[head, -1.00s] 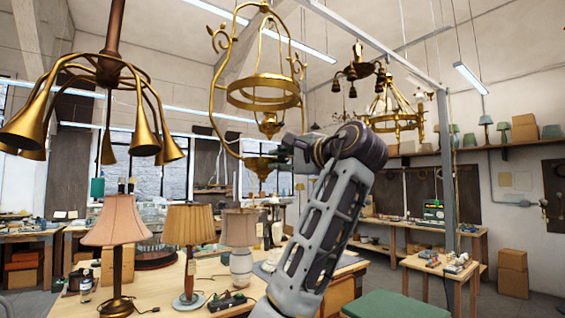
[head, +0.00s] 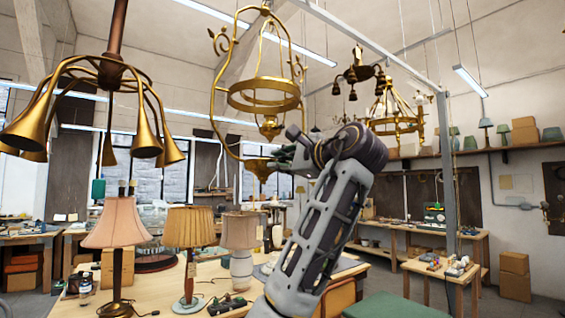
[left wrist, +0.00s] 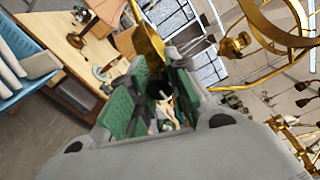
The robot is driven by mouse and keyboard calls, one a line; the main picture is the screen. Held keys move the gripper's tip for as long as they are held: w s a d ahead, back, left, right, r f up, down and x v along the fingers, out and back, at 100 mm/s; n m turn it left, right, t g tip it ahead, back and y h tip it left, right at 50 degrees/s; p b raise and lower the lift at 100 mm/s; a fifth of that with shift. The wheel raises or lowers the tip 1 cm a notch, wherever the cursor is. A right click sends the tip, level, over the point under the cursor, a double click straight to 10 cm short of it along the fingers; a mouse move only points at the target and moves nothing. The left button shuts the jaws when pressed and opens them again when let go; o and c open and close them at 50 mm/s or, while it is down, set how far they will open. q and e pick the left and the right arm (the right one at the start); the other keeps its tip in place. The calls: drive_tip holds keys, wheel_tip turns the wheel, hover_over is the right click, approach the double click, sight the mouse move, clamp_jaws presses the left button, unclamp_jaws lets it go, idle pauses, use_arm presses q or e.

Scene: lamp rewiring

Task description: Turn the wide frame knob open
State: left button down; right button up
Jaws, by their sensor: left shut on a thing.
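The wide brass frame (head: 216,92) hangs in the middle of the head view, with curved side arms, a ring and a small bowl (head: 259,168) at its bottom. My left gripper (head: 282,158) is at the right side of that bowl. In the left wrist view its green-padded fingers (left wrist: 160,78) are closed around a small dark round piece (left wrist: 157,90), which appears to be the frame's knob. The fingers hide most of it, so its turn angle cannot be read. Gold metal (left wrist: 146,38) shows just beyond the fingertips. My right gripper is in neither view.
A many-armed brass lamp (head: 105,75) hangs at the left, and other chandeliers (head: 398,122) hang behind at the right. Below, a wooden bench (head: 150,290) carries several shaded lamps (head: 190,232). A grey post (head: 446,170) stands right of my arm.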

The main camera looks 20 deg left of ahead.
use_arm(q)
drive_tip(key=c, duration=1.3)
unclamp_jaws()
drive_tip(key=shift+w+f, duration=0.1)
drive_tip(key=shift+s+d, duration=0.15)
drive_tip(key=shift+s, duration=0.05)
drive_tip(key=v, duration=1.1)
drive_tip(key=shift+s+d, duration=0.2)
drive_tip(key=shift+d, duration=0.1)
drive_tip(key=shift+n, duration=0.3)
